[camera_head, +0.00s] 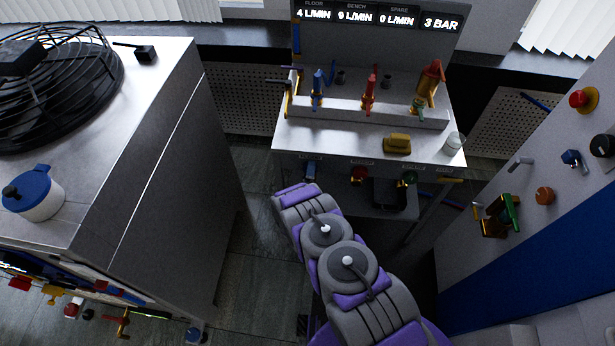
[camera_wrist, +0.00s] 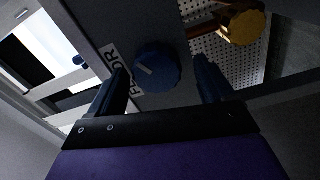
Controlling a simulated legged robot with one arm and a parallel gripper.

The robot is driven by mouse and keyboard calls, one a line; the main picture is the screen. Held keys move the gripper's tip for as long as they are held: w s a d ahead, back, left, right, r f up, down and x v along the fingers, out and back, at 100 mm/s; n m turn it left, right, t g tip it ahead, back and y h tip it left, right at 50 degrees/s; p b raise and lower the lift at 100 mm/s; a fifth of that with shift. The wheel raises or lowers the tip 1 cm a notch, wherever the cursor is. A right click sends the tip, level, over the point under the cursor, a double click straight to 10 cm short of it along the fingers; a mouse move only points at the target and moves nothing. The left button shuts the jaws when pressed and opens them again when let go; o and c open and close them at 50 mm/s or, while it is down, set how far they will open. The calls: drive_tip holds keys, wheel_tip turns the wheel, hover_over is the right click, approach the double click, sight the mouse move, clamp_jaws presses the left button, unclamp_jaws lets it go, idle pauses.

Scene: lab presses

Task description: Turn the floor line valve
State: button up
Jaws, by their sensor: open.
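The floor line valve is a blue round knob (camera_wrist: 157,68) with a pale pointer line, on a dark panel beside a partly hidden label ending in "OOR" in the wrist view. My gripper (camera_wrist: 161,66) is open, with one dark finger on each side of the knob. I cannot tell whether either finger touches it. In the head view a blue knob (camera_head: 310,171) shows under the front edge of the bench, just beyond my arm; my gripper is hidden there. The display (camera_head: 314,14) above the bench reads FLOOR 4 L/MIN.
A red knob (camera_head: 358,174) and a green knob (camera_head: 410,178) sit along the same bench front. A yellow knob (camera_wrist: 243,27) shows in the wrist view. A grey cabinet (camera_head: 190,160) stands left, and a panel with controls (camera_head: 545,196) stands right.

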drive_tip(key=s+p, duration=0.4)
drive_tip(key=s, duration=1.3)
drive_tip(key=shift+s+a, duration=0.2)
drive_tip(key=shift+a, duration=0.15)
drive_tip(key=w+m, duration=1.5)
drive_tip(key=w, duration=0.3)
drive_tip(key=shift+d, duration=0.4)
